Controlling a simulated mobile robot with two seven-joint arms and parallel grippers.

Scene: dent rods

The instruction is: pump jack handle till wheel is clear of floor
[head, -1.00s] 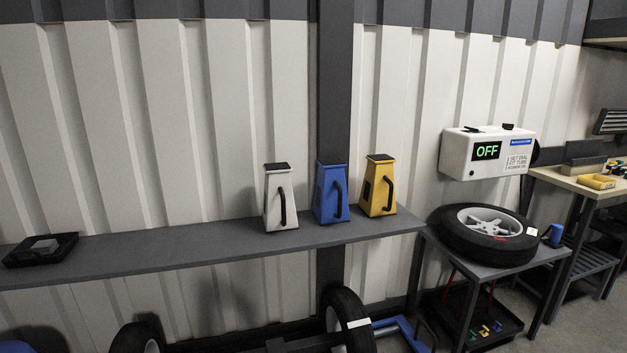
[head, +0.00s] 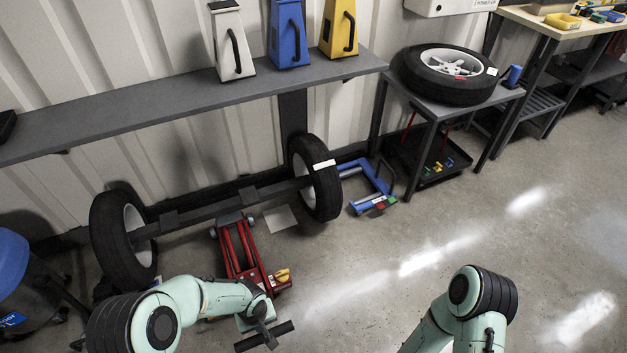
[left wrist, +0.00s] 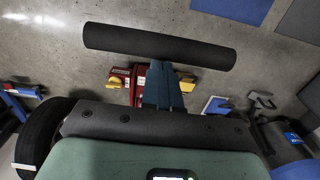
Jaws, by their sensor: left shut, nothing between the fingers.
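A red floor jack (head: 243,258) stands under the dark axle (head: 215,208), and its saddle end meets the axle. The axle carries a right wheel (head: 322,185) and a left wheel (head: 112,245). Both look at floor level; I cannot tell of any gap beneath. The jack's handle ends in a black cross grip (head: 247,343), large in the left wrist view (left wrist: 160,46). My left gripper (left wrist: 160,68) is shut and empty, its tips right at the middle of the grip; I cannot tell whether they touch. My right arm is at lower right, its gripper out of view.
A dark shelf (head: 170,108) with white, blue and yellow housings runs along the wall. A blue frame tool (head: 370,185) lies right of the right wheel. A table (head: 440,112) bears a loose wheel (head: 450,72). Floor at right is clear.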

